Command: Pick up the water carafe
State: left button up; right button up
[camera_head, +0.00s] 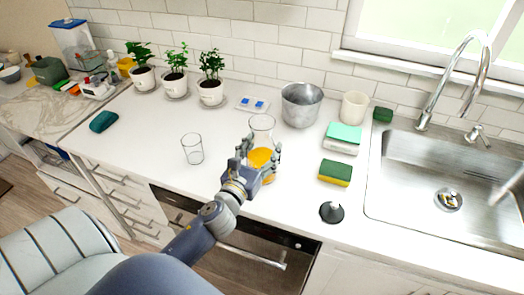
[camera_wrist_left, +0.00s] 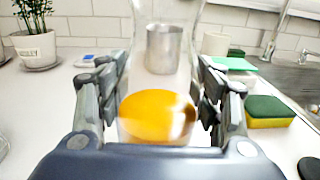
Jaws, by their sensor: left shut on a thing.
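The water carafe (camera_head: 262,124) is clear glass, flared at the top, with orange liquid low in it. It stands upright on the white counter in the head view, near the front edge. My left gripper (camera_head: 258,150) is around its lower body and shut on it, with fingers on both sides. In the left wrist view the carafe (camera_wrist_left: 158,112) is between the fingers of the left gripper (camera_wrist_left: 157,85). Its base is partly hidden by the gripper. My right gripper cannot be made out.
An empty glass (camera_head: 192,149) stands to the left. A metal pot (camera_head: 301,105) and a cream cup (camera_head: 354,107) stand behind. Sponges (camera_head: 335,173) and a dark stopper (camera_head: 331,212) lie to the right, before the sink (camera_head: 400,175). Potted plants (camera_head: 211,92) line the wall.

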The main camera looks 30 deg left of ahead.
pick_arm(q)
jog(key=shift+r+p, duration=0.3)
jog(key=shift+r, duration=1.55)
jog(key=b, duration=0.2)
send_near(262, 139)
jog(key=shift+s+a+f, duration=0.2)
jog(key=shift+s, duration=0.35)
jog(key=shift+s+a+f, duration=0.2)
jog(key=shift+s+f, duration=0.05)
jog(key=shift+s, duration=0.25)
jog(key=shift+s+a+f, duration=0.2)
jog(key=shift+s, duration=0.35)
